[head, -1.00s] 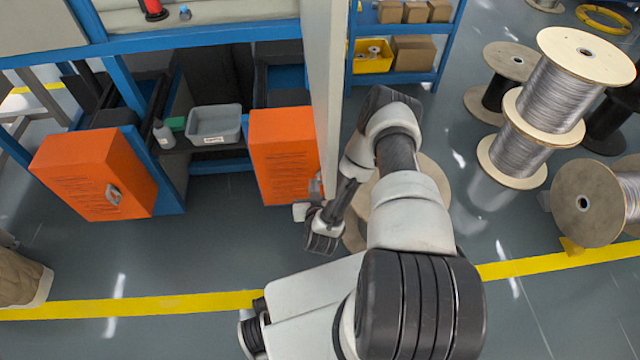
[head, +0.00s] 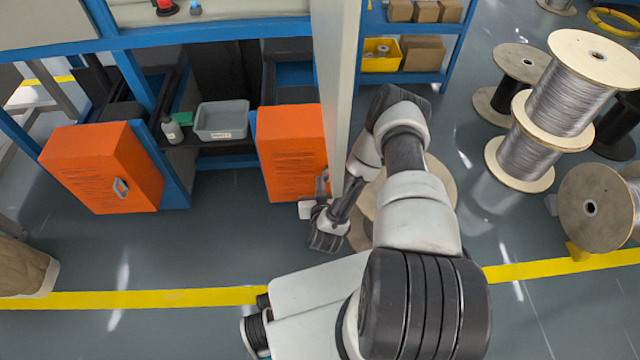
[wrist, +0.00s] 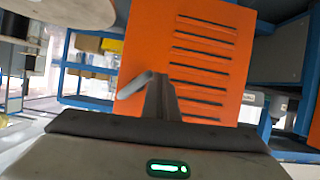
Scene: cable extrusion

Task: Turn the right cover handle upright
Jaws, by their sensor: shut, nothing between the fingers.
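The right orange cover (head: 290,150) is on the blue frame left of the pale post in the head view. Its grey handle (head: 322,182) is at the lower right corner, partly hidden by the arm. In the wrist view the orange cover (wrist: 203,45) fills the middle, and the handle (wrist: 133,86) looks tilted in the picture. My gripper (wrist: 160,82) is shut and empty. Its fingertips appear right beside the handle's right end, overlapping it in view; I cannot tell whether they touch. In the head view my gripper (head: 306,209) is low at the cover's right corner.
A left orange cover (head: 100,170) with its own handle (head: 121,188) stands to the left. A grey bin (head: 220,121) sits between the covers. The pale post (head: 340,90) stands close to my arm. Cable spools (head: 570,85) stand at the right.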

